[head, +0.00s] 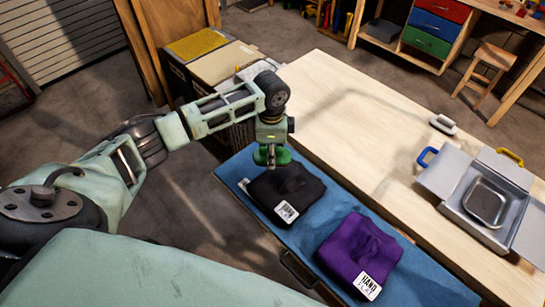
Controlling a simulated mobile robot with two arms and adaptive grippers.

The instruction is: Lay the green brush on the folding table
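My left gripper (271,158) points down over the far left end of the blue surface. It appears shut on the green brush (282,156), a small dark green thing at its fingertips, partly hidden by the fingers. The brush shows just behind the folded black garment (287,192); I cannot tell whether it touches anything below. The long pale wooden table (345,110), which looks like the folding table, lies right of the gripper. My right gripper is not in view.
A folded purple garment (358,250) lies beside the black one on the blue surface (415,285). An open grey box with a metal tin (486,203) and a white-handled object (443,124) stand on the wooden table. Its far left part is clear. Boxes (215,65) stand behind my arm.

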